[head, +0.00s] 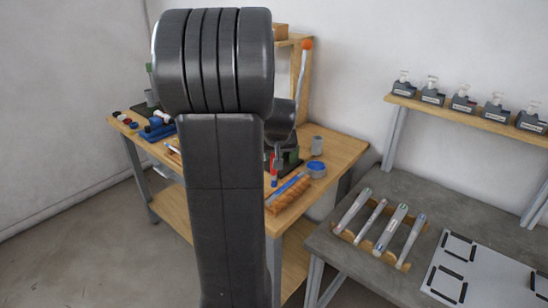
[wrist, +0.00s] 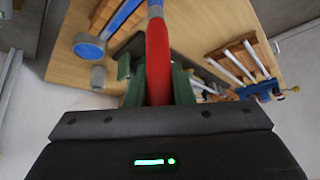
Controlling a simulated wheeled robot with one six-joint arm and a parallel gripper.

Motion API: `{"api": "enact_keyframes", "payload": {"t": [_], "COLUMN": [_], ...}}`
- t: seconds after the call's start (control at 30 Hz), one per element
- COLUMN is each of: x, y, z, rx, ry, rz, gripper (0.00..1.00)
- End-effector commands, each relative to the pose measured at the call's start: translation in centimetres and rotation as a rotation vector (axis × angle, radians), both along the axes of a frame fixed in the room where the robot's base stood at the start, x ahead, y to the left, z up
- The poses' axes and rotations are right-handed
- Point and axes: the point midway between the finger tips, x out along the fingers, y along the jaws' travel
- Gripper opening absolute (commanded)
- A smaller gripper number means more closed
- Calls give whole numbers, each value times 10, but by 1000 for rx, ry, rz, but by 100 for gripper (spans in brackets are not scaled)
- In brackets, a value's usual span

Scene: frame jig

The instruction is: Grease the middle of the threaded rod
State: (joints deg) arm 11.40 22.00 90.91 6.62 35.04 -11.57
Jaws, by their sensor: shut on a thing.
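A blue fixture (head: 157,133) is on the bench's left part. I cannot make out for certain which piece is the threaded rod.
An orange-brown block with a blue stick (head: 288,192) lies near the bench's front edge. A grey cylinder (head: 317,145) stands behind the pot. A grey table (head: 350,265) at right holds a wooden rack with several tools.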

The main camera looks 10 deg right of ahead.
Motion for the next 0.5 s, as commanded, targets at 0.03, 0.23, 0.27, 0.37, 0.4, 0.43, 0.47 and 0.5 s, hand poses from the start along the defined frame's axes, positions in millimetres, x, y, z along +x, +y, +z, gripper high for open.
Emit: {"api": "enact_keyframes", "payload": {"t": [0.03, 0.23, 0.27, 0.37, 0.4, 0.43, 0.47, 0.5], "x": [0, 1, 0, 0, 0, 0, 0, 0], "y": [1, 2, 3, 3, 4, 4, 4, 4], "z": [9, 27, 30, 38, 40, 41, 42, 43], "rx": [-1, -1, -1, -1, -1, -1, -1, -1], "ry": [-2, -2, -2, -1, -1, -1, -1, -1], "rz": [1, 1, 1, 1, 1, 1, 1, 1], "gripper": [0, 0, 0, 0, 0, 0, 0, 0]}}
